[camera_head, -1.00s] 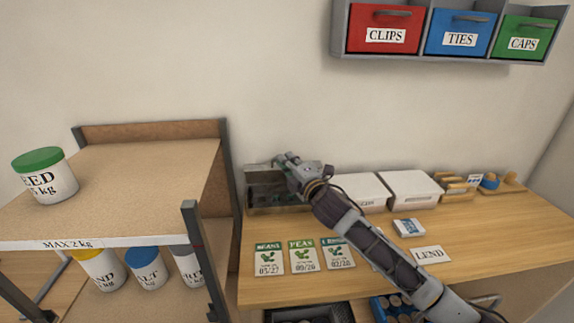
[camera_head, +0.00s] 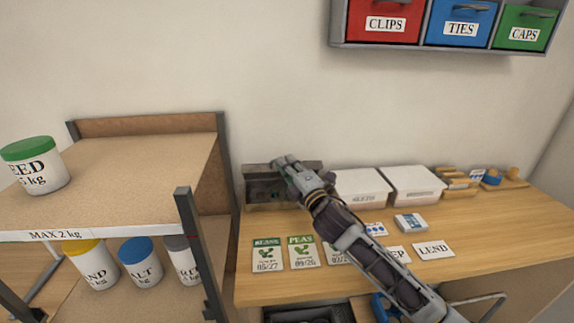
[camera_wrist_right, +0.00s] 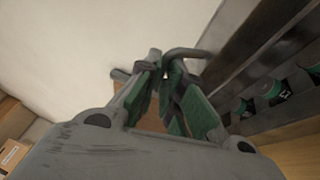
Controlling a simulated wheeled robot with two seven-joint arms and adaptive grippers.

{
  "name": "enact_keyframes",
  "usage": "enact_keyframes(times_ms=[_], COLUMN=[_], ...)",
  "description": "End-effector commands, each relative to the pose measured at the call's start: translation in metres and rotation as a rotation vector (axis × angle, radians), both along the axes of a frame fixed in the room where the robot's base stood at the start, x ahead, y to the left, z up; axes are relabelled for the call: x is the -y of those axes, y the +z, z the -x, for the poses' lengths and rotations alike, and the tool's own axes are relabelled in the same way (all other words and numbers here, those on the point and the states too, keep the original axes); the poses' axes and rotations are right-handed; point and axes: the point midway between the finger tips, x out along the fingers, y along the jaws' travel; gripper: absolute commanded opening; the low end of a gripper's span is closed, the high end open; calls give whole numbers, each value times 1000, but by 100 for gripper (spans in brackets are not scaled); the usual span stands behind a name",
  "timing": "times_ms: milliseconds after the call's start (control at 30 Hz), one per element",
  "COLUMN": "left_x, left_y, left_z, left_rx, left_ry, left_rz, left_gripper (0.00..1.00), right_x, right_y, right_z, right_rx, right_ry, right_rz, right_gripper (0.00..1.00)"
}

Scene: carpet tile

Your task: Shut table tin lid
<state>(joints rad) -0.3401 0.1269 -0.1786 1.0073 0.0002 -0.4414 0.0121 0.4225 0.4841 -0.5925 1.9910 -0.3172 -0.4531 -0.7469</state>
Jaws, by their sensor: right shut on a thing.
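The grey metal tin (camera_head: 256,194) stands at the back left of the table, against the wall. Its lid (camera_head: 256,171) appears raised at the back, with the dark inside below it; my arm hides part of both. My right gripper (camera_head: 284,161) is at the lid's upper edge. In the right wrist view, its green-padded fingers (camera_wrist_right: 164,76) are shut on a grey bar (camera_wrist_right: 187,52), which seems to be the lid's handle. That view also shows the tin's dark wall (camera_wrist_right: 240,60) at right, with green-marked things inside. My left gripper is out of view.
Two white boxes (camera_head: 413,184) stand right of the tin. Seed cards (camera_head: 267,255) and a LEND card (camera_head: 433,249) lie at the table's front. A shelf unit (camera_head: 195,255) with tubs stands at left. Drawers (camera_head: 383,22) hang above at right.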

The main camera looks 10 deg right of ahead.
Motion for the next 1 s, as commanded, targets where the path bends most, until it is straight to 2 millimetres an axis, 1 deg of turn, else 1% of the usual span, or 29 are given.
enact_keyframes(times_ms=[33, 467, 500, 600, 667, 1000], left_x=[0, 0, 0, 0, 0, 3], left_y=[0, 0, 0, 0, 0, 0], left_z=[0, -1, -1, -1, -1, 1], left_rx=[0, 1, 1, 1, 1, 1], left_ry=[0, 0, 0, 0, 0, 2], left_rz=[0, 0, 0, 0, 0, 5], left_gripper=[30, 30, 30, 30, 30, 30], right_x=[0, 1, 1, 1, 1, 0], right_y=[-4, -6, -6, -5, -5, -3], right_z=[0, 0, 0, 0, 0, 1], right_rx=[-7, -10, -10, -9, -8, -4], right_ry=[-2, -3, -3, -2, -2, -1], right_rz=[1, 2, 2, 2, 2, 0], right_gripper=[0, 0, 11, 24, 30, 30])
